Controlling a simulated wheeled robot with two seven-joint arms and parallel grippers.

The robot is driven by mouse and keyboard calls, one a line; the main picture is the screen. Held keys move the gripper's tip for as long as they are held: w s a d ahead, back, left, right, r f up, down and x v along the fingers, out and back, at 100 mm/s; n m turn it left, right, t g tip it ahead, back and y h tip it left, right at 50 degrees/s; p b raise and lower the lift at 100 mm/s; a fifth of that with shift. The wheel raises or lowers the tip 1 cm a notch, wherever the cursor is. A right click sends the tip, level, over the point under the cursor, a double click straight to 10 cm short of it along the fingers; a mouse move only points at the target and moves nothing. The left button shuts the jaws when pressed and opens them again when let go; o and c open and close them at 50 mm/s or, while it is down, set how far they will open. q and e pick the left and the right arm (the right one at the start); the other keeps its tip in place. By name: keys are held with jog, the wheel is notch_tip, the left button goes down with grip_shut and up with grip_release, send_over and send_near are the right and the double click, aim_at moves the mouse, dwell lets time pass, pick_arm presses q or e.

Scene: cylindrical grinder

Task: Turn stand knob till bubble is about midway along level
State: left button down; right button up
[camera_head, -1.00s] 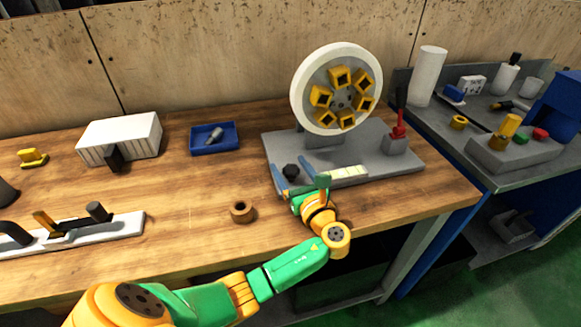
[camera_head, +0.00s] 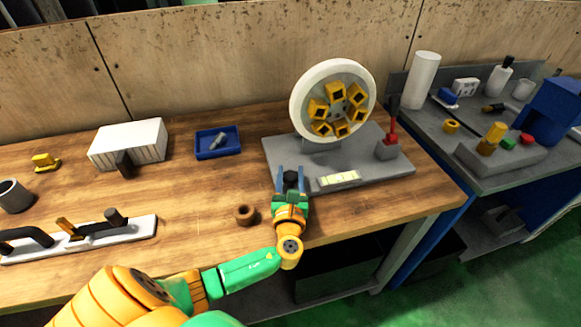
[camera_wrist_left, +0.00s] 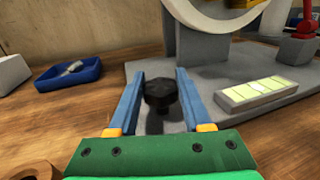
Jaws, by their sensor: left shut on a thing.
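The black stand knob (camera_head: 291,177) sits at the front left corner of the grey stand (camera_head: 390,165). It also shows in the left wrist view (camera_wrist_left: 160,92), between the two blue fingers. My left gripper (camera_head: 291,172) is shut on the knob from the front. The level (camera_head: 338,179), a pale yellow-green strip in a grey housing, lies on the stand's front edge, right of the knob. It also shows in the left wrist view (camera_wrist_left: 254,92). I cannot tell surely where the bubble is. My right gripper is not in view.
A white-rimmed wheel (camera_head: 299,103) with yellow blocks stands on the stand. A red lever (camera_head: 392,134) is at its right. A brown ring (camera_head: 246,214) lies left of my gripper. A blue tray (camera_head: 203,156) is behind, at left. The wood between them is clear.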

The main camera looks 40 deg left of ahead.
aim_at(290, 181)
pick_arm(q)
jog(key=shift+c, duration=1.7)
grip_release()
jog(key=shift+w+a, duration=0.1)
jog(key=v, duration=0.7)
jog(key=shift+f, duration=0.1)
